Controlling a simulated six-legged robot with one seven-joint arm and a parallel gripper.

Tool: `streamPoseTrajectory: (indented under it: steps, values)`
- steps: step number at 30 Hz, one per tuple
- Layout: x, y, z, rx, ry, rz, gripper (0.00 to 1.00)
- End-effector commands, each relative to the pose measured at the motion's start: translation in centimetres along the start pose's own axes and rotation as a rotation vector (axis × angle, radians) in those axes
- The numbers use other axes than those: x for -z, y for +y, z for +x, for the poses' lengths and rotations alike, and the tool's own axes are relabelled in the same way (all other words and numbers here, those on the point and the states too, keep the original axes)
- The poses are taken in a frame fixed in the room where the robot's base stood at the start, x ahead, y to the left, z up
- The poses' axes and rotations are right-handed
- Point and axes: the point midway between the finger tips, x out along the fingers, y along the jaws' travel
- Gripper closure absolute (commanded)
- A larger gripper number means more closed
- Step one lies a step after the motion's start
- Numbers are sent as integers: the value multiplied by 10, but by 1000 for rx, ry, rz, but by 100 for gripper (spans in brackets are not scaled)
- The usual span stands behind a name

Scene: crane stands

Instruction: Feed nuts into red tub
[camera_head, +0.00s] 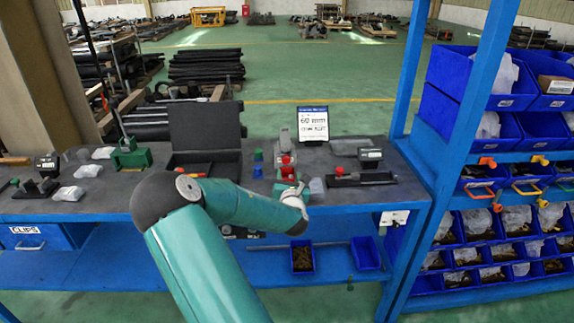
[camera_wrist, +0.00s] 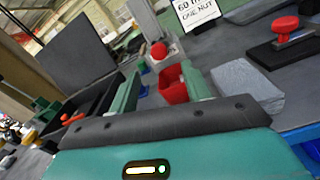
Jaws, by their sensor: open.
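A small red tub (camera_wrist: 173,88) stands on the grey bench. In the wrist view it shows beyond my palm, between my two green fingers and nearer the right one. My gripper (camera_wrist: 162,76) is open, and I see nothing held in it. In the head view my gripper (camera_head: 300,190) is over the front part of the bench, and the tub is hard to pick out there. A sign (camera_head: 313,123) behind it reads "60 mm" and, in the wrist view, "ONE NUT" (camera_wrist: 198,14). I cannot make out any loose nuts on the bench.
A red-knobbed fixture (camera_wrist: 159,50) stands just behind the tub. An open black case (camera_head: 205,135) is to the left. A blue bin of brown parts (camera_head: 303,258) sits on the lower shelf.

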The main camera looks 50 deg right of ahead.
Motion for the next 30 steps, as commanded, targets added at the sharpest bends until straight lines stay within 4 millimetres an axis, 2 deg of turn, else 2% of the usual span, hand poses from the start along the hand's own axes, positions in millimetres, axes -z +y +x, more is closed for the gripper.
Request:
streamPoseTrajectory:
  steps: [6, 12, 16, 24, 30]
  values:
    - [0, 0, 43, -1, 0, -1, 52]
    - [0, 0, 70, -2, 0, 0, 52]
    - [1, 0, 78, -1, 2, 0, 52]
    - [1, 1, 78, -1, 1, 0, 52]
    - [1, 1, 78, -1, 1, 0, 91]
